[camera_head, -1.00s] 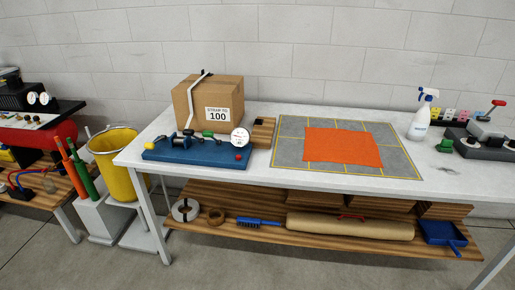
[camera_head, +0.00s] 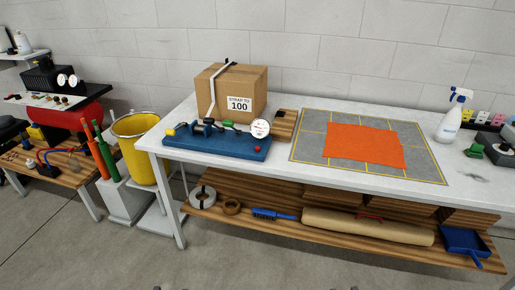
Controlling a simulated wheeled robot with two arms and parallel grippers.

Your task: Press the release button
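A blue strapping device (camera_head: 215,146) lies near the left front of the white bench. On it are a round white dial (camera_head: 260,128), a small green part (camera_head: 228,123), a yellow knob (camera_head: 170,132) and black levers. A small red button (camera_head: 257,149) sits at its front right corner. No label is readable, so I cannot tell for certain which is the release button. A cardboard box (camera_head: 252,86) marked "STRAP TO 100" stands behind the device, with a white strap (camera_head: 217,85) over it. Neither of my grippers is in view.
An orange cloth (camera_head: 362,147) lies on a grey gridded mat (camera_head: 425,165). A spray bottle (camera_head: 449,122) stands further right. The lower shelf (camera_head: 290,228) holds a brush, tape rolls and a paper roll. A yellow bin (camera_head: 136,148) stands left of the bench; clear floor lies in front.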

